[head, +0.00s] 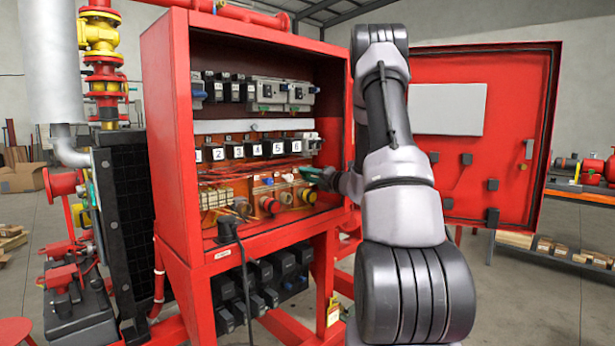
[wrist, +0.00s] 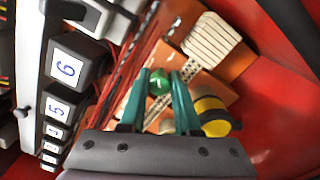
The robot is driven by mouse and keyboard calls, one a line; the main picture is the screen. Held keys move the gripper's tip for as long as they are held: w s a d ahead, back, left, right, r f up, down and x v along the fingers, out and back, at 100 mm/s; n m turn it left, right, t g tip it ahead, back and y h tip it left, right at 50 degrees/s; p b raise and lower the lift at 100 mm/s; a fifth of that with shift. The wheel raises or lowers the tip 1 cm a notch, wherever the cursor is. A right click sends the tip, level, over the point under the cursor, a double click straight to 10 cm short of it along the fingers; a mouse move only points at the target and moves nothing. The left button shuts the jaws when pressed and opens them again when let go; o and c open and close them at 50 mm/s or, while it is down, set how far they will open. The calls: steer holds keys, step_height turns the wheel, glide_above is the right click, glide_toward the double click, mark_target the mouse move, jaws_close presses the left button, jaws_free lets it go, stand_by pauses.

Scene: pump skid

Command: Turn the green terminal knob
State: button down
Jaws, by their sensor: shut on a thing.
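The green terminal knob (wrist: 159,82) is a small round knob on the orange panel inside the red cabinet. In the wrist view it sits between the tips of my gripper's two green fingers (wrist: 160,80). My gripper is shut on it, one finger on each side. In the head view my gripper (head: 314,173) reaches into the cabinet from the right at the lower row of terminals. I cannot make out the green knob there, as the fingers cover that spot.
A yellow-and-black knob (wrist: 212,115) is close to the right finger. A row of numbered black breakers (head: 254,150) runs just above. A pale terminal block (wrist: 211,41) lies beyond the fingertips. The red cabinet wall (wrist: 275,100) is at the right; the cabinet door (head: 520,120) stands open.

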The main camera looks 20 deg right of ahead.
steer(key=m, duration=0.3)
steer(key=shift+m, duration=2.3)
steer(key=c, duration=0.6)
jaws_free()
steer(key=shift+c, duration=0.2)
steer(key=shift+s, duration=0.1)
steer(key=v, duration=1)
steer(key=shift+s, duration=0.35)
